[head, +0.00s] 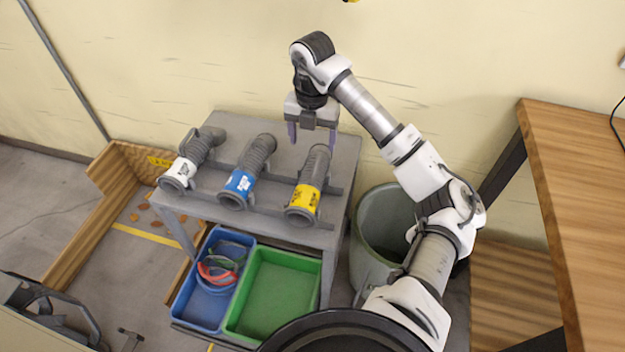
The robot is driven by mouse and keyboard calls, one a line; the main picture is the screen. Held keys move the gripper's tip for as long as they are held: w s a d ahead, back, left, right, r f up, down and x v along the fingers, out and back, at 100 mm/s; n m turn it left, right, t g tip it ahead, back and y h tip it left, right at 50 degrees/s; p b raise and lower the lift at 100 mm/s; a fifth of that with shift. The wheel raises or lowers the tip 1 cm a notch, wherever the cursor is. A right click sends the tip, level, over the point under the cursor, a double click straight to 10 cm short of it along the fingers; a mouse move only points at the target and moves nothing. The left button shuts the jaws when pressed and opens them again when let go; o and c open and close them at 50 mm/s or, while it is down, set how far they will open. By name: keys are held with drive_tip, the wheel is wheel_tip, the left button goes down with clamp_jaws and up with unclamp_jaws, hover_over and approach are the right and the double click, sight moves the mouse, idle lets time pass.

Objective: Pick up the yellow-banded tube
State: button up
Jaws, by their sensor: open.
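The yellow-banded tube (306,192) is a grey ribbed hose piece with a yellow band near its front end. It lies at the right of the row on the grey table (290,236), its open end facing the front. My gripper (312,141) points down with its purple fingers apart, near the far end of the yellow-banded tube. It looks empty. I cannot tell its exact height above the table or whether it touches the tube.
A blue-banded tube (246,172) and a white-banded tube (191,160) lie to the left on the same table. Below are a blue bin (186,304) with rings and a green bin (274,292). A grey-green barrel (377,232) and a wooden table (590,180) stand right.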

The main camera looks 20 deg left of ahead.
hover_over(312, 168)
drive_tip(key=f, duration=0.3)
drive_tip(key=s+f, duration=0.1)
drive_tip(key=shift+d+f, duration=0.15)
drive_tip(key=shift+f, duration=0.25)
drive_tip(key=f, duration=0.1)
drive_tip(key=f+p, duration=0.1)
drive_tip(key=f, duration=0.1)
drive_tip(key=f+p, duration=0.1)
drive_tip(key=shift+s+f, duration=0.25)
drive_tip(key=shift+s, duration=0.05)
drive_tip(key=shift+f, duration=0.45)
drive_tip(key=c, duration=1.3)
